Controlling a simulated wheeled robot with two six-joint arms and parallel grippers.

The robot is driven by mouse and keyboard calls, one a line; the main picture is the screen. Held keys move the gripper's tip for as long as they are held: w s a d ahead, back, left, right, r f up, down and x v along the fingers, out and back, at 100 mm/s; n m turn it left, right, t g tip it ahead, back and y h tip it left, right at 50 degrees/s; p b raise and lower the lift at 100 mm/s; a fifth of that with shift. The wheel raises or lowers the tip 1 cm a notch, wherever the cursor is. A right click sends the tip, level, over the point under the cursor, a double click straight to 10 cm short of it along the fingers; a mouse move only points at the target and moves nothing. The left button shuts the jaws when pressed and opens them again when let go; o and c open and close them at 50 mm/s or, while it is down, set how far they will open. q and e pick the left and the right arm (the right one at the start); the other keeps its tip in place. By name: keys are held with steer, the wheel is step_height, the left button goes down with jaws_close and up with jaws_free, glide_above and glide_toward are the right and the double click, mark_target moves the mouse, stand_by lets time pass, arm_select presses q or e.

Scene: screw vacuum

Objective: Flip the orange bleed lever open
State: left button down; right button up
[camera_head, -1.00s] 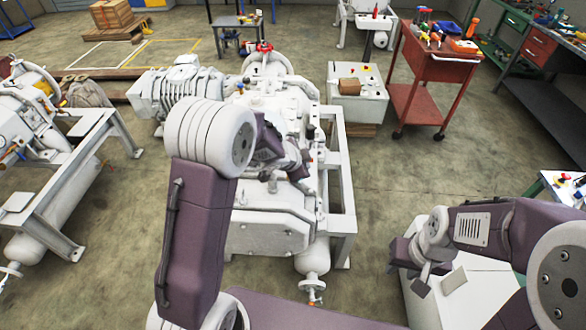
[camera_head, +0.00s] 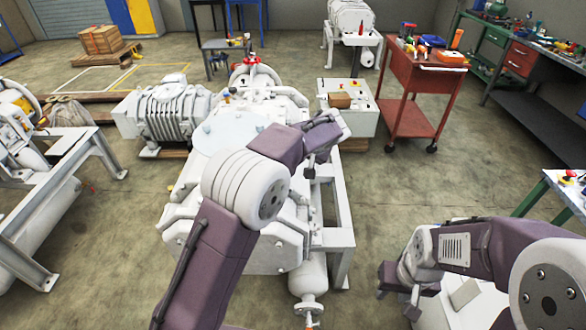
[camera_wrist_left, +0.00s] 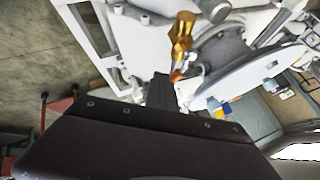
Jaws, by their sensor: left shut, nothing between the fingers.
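In the left wrist view a brass valve (camera_wrist_left: 181,36) stands on the white pump, with a small orange-red lever (camera_wrist_left: 175,75) at its lower end. My left gripper (camera_wrist_left: 162,88) is shut and empty. Its dark fingertips appear close beside the lever; I cannot tell whether they touch it. In the head view my left forearm and wrist reach over the white pump (camera_head: 262,255), and I cannot make out the lever there. My right gripper (camera_head: 394,280) hangs low at the right, away from the pump; its fingers are not clear.
A red tool cart (camera_head: 415,82) and a white box (camera_head: 350,115) stand behind the pump at the right. Another white machine on a frame (camera_head: 50,220) stands at the left. Floor is free right of the pump.

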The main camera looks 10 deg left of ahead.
arm_select(q)
steer(key=a+n+p, duration=0.1)
steer(key=w+n+g+y+p, duration=0.1)
steer(key=p, duration=0.1)
steer(key=shift+w+a, duration=0.25)
steer(key=shift+a, duration=0.15)
steer(key=shift+w+a, duration=0.1)
stand_by(0.5)
steer(key=shift+f, duration=0.1)
